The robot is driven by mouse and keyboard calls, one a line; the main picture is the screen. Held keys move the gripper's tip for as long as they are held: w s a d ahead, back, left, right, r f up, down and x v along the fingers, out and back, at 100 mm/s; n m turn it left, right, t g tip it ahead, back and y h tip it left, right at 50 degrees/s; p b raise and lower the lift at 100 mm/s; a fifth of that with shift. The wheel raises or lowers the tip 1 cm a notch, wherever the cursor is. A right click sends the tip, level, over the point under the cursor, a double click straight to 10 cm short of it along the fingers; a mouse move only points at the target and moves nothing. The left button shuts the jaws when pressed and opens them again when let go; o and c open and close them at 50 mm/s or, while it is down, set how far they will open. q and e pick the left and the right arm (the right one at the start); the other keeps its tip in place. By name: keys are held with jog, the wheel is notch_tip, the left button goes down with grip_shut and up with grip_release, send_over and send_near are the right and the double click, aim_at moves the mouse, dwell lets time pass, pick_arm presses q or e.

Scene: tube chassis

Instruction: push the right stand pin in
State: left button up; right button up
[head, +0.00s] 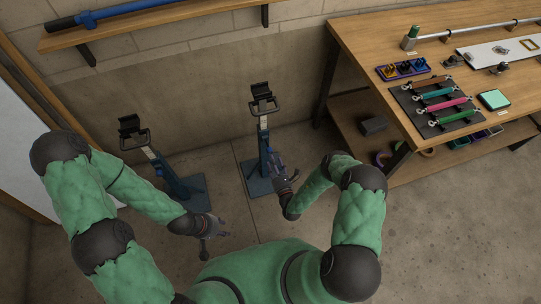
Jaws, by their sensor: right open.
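Two blue stands with black cradles on top stand on the floor by the wall. The right stand (263,137) is upright on its blue base plate (257,187). My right gripper (283,172) is open, beside the lower post of the right stand and overlapping it in view. The stand pin is too small or hidden behind the gripper to make out, and I cannot tell whether the gripper touches it. The left stand (150,153) is to the left. My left gripper (214,242) is low over the floor near the left stand's base, its fingers apart and empty.
A wooden workbench (375,62) with coloured shock-like parts (440,102) and trays is at the right, with a lower shelf (352,128). A wall shelf (165,17) holds a blue tube (110,11). Floor between the stands is clear.

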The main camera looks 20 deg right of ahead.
aim_at(270, 153)
jog(key=shift+w+a+b, duration=0.1)
jog(key=shift+w+b, duration=0.65)
jog(key=shift+w, duration=1.8)
grip_shut()
